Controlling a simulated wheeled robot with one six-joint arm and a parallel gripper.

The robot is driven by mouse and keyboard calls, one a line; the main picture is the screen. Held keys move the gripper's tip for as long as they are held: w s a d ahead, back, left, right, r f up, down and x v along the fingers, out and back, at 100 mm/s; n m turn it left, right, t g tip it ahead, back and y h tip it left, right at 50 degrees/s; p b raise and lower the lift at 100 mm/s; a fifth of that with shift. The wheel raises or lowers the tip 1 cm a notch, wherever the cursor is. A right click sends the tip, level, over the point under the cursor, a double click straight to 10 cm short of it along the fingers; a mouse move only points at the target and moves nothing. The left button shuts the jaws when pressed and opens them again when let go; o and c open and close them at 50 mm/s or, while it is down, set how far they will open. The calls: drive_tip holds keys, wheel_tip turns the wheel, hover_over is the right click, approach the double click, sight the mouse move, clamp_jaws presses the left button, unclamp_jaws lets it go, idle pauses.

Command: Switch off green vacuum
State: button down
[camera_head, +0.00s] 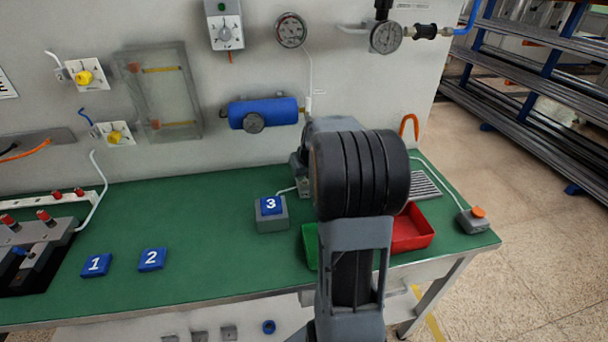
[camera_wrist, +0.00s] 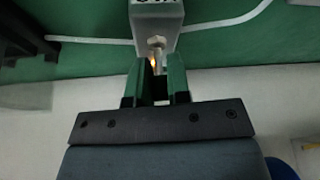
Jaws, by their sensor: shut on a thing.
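In the wrist view a grey switch box (camera_wrist: 157,20) stands at the top, on the green surface, with part of a dark label at the picture's top edge. A light metal nut (camera_wrist: 156,42) sits on its near face, with a small orange glow just below it. My gripper (camera_wrist: 159,72) has its two dark green fingers around the lever of this switch and is shut on it. The fingers hide most of the lever, so I cannot tell its position. In the head view my arm hides my gripper and this switch. No name for the vacuum is readable.
The green bench (camera_head: 200,250) carries blue blocks marked 1 (camera_head: 96,265) and 2 (camera_head: 152,259), and block 3 (camera_head: 271,205) on a grey base. A red tray (camera_head: 412,230) and an orange button box (camera_head: 473,220) are at right. A blue tank (camera_head: 263,112) and gauges hang behind.

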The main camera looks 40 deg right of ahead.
drive_tip(key=shift+s+a+f+t+h+b, duration=0.1)
drive_tip(key=shift+f+t+h+b, duration=0.2)
drive_tip(key=shift+b, duration=0.85)
drive_tip(key=shift+s+d+f+t+y+b, duration=0.1)
drive_tip(key=shift+t+b, duration=0.25)
drive_tip(key=shift+b, duration=0.85)
drive_tip(key=shift+s+a+f+t+h+b, duration=0.1)
drive_tip(key=shift+f+t+h+b, duration=0.2)
drive_tip(key=shift+b, duration=0.85)
drive_tip(key=t+b, duration=0.1)
drive_tip(key=b, duration=0.2)
drive_tip(key=t+b, duration=0.1)
drive_tip(key=b, duration=0.2)
drive_tip(key=shift+s+a+r+h+b, duration=0.2)
drive_tip(key=shift+h+b, duration=0.1)
drive_tip(key=shift+h, duration=0.1)
drive_tip(key=t+b, duration=0.1)
drive_tip(key=b, duration=0.6)
drive_tip(key=shift+s+r+t+h, duration=0.1)
drive_tip(key=shift+s+t+h, duration=0.15)
drive_tip(key=shift+t+h, duration=0.15)
drive_tip(key=t+b, duration=0.1)
drive_tip(key=b, duration=0.1)
drive_tip(key=shift+s+a+r+b, duration=0.1)
drive_tip(key=shift+r+b, duration=0.1)
drive_tip(key=shift+b, duration=0.2)
drive_tip(key=shift+r+b, duration=0.2)
drive_tip(key=shift+b, duration=0.25)
drive_tip(key=c, duration=1.1)
unclamp_jaws()
